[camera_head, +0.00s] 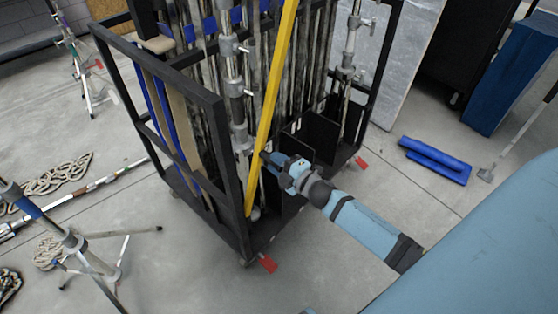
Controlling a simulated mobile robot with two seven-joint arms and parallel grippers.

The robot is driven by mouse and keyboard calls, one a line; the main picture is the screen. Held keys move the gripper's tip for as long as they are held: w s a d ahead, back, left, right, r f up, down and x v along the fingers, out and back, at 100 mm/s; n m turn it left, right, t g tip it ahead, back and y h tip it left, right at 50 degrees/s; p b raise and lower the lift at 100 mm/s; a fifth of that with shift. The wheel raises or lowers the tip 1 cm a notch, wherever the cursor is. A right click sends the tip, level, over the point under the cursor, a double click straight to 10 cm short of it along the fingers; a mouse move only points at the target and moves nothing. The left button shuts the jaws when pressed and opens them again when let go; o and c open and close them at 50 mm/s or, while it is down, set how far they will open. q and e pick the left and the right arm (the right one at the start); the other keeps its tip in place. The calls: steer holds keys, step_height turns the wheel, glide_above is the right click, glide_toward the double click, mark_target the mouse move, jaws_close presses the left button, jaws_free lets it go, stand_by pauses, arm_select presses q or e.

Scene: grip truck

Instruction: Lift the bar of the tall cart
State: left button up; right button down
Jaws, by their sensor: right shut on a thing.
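The tall cart (229,188) is a black metal frame on wheels, loaded with upright metal poles and stands. The bar (276,84) is long and yellow and stands in the cart, leaning slightly, with its top beyond the upper picture edge. Its lower end is near the cart's base. My right gripper (266,158) reaches in from the right and is shut on the bar in its lower part. The fingertips are small and partly hidden against the bar. My left gripper is not in view.
A tripod stand (72,243) and coiled rope (50,180) are on the floor at left. A blue object (436,160) lies on the floor at right, near a leaning grey panel (392,62). Red caster pedals (267,263) stick out from the cart. Floor in front is clear.

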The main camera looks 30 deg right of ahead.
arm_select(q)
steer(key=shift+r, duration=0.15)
arm_select(e)
steer(key=c, duration=0.9)
jaws_free()
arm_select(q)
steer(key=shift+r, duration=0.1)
arm_select(e)
steer(key=v, duration=1.4)
steer(key=shift+w+r, duration=0.1)
steer(key=s+a+f+m+g+p, duration=0.1)
steer(key=s+a+f+m+g, duration=0.2)
steer(key=a+m, duration=0.55)
steer(key=s+a+f+m+g, duration=0.1)
steer(key=s+a+m+g, duration=0.3)
steer(key=s+a+m, duration=0.45)
arm_select(q)
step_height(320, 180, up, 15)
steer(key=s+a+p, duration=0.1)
steer(key=p, duration=1.9)
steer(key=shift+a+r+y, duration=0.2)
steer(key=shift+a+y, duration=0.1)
arm_select(e)
step_height(320, 180, up, 14)
steer(key=w+n, duration=0.2)
steer(key=shift+d+r+h, duration=0.25)
steer(key=shift+d+h, duration=0.05)
steer(key=shift+h, duration=0.1)
